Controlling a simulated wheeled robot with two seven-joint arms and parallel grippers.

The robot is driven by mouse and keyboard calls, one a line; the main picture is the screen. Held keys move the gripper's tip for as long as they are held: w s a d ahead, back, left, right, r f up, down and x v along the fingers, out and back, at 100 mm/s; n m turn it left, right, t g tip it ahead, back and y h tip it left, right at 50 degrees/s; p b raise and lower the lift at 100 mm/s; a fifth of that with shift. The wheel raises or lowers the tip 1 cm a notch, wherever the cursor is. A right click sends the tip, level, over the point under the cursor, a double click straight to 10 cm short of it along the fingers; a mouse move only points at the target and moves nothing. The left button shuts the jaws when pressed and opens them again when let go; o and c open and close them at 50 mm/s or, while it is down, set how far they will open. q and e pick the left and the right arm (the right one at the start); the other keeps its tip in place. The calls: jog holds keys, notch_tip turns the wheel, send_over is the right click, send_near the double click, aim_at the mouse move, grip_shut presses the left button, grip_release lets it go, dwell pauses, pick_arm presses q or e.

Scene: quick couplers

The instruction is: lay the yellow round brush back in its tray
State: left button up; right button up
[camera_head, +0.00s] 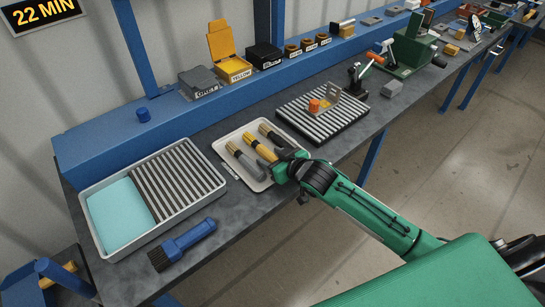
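My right gripper (280,165) is at the lower right end of the yellow brush, over the tray's right edge. The gripper hides that end of the brush, and I cannot see whether its fingers are closed on it. I cannot tell whether the brush touches the tray floor. My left gripper is not in view.
A larger white tray (113,255) with a ribbed insert and a teal pad stands at left. A blue brush (183,243) lies in front of it. A ribbed plate (300,119) with a bracket stands to the right. Labelled boxes (229,66) line the blue ledge behind.

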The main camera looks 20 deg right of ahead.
jog(key=b+v, duration=0.1)
jog(key=v, duration=1.2)
jog(key=shift+f, duration=0.15)
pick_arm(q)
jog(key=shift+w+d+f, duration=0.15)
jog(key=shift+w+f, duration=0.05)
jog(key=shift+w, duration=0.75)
pick_arm(e)
jog(key=shift+s+d+r, duration=0.15)
jog(key=shift+s+r, duration=0.1)
jog(key=shift+s, duration=0.2)
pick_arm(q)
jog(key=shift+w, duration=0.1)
